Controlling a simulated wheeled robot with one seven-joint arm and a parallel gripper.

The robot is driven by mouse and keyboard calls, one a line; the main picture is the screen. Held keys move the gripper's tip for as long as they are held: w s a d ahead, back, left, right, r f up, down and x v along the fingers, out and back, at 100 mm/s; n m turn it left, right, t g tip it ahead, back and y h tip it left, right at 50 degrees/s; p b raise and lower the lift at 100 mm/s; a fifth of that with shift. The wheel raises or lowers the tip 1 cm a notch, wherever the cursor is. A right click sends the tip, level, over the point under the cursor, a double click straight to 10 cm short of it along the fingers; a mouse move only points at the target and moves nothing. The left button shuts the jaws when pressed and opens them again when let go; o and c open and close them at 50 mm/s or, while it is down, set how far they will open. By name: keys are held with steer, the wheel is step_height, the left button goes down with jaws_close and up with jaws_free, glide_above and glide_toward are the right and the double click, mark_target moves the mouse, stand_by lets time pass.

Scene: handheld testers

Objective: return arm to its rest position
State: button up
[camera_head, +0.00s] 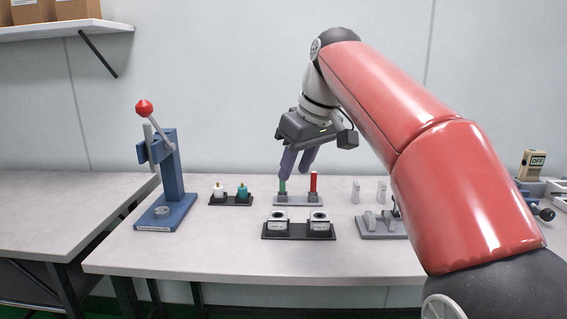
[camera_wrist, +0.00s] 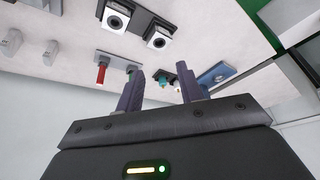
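My gripper (camera_head: 293,172) hangs above the back middle of the table, pointing down. In the wrist view its two purple fingers (camera_wrist: 162,90) stand apart with nothing held between them. In the head view the fingertips appear just above and close to a green stick (camera_head: 282,187) in a small grey stand (camera_head: 298,200). I cannot tell the exact gap to it. A red stick (camera_head: 313,183) stands in the same stand, to the right. The red stick also shows in the wrist view (camera_wrist: 102,74). My red arm reaches in from the right and hides part of the table.
A blue lever press (camera_head: 172,180) with a red knob stands at left. A black holder (camera_head: 231,200) carries white and teal bottles. A black stand (camera_head: 298,232) with two white-framed units is in front. Grey parts (camera_head: 382,225) and a tester marked OFF (camera_head: 534,163) are right.

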steer(key=s+d+f+m+t+h, duration=0.1)
steer(key=s+d+f+m, duration=0.3)
steer(key=s+f, duration=0.7)
steer(key=s+d+f+m+t+h, duration=0.1)
steer(key=s+d+f+m, duration=0.3)
steer(key=s+d+f, duration=0.5)
steer(key=s+f+h, duration=0.1)
steer(key=s+f, duration=0.2)
steer(key=shift+s+f+m, duration=0.25)
steer(key=shift+f+m, duration=0.05)
steer(key=shift+f, duration=0.05)
